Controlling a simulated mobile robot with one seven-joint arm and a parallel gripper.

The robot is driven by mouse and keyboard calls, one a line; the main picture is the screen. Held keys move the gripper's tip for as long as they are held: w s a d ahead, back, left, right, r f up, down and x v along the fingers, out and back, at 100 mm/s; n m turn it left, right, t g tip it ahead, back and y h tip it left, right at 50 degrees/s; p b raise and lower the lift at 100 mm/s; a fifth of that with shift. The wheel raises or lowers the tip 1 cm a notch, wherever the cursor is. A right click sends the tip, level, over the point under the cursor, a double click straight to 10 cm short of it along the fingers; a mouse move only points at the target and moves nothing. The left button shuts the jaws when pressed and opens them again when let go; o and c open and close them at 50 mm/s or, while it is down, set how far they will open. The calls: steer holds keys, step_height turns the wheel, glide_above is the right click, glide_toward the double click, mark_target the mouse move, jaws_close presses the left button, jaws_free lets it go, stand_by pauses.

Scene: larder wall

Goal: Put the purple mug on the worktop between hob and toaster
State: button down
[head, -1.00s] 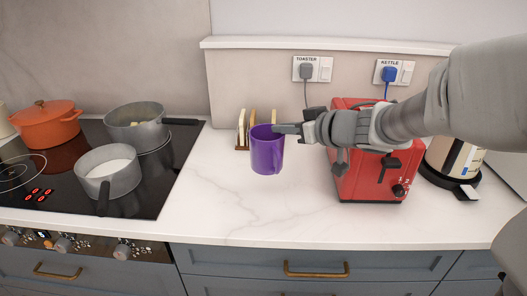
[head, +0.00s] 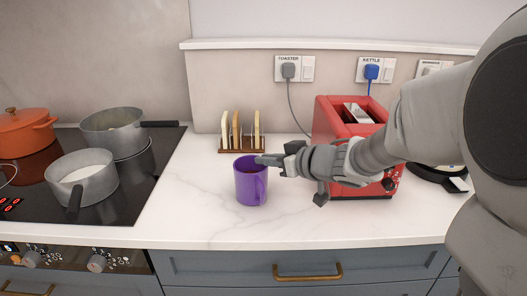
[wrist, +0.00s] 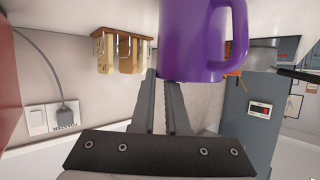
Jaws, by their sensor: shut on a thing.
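The purple mug (head: 250,184) is upright over the white worktop (head: 205,205), in the stretch between the black hob (head: 128,190) and the red toaster (head: 322,122). I cannot tell whether its base touches the worktop. My gripper (head: 268,160) reaches in from the right and is shut on the mug at its rim. In the wrist view, which is upside down, the mug (wrist: 190,40) fills the top middle, its handle to the right. My two fingers (wrist: 163,78) are close together at its rim. The inside of the mug looks dark.
A toast rack (head: 240,150) stands behind the mug by the wall. Two grey pans (head: 82,180) and an orange pot (head: 25,135) are on the hob. The worktop in front and left of the mug is clear.

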steer(key=shift+f, duration=0.1)
steer(key=c, duration=0.9)
jaws_free()
steer(key=p+v, duration=0.5)
steer(key=v, duration=0.7)
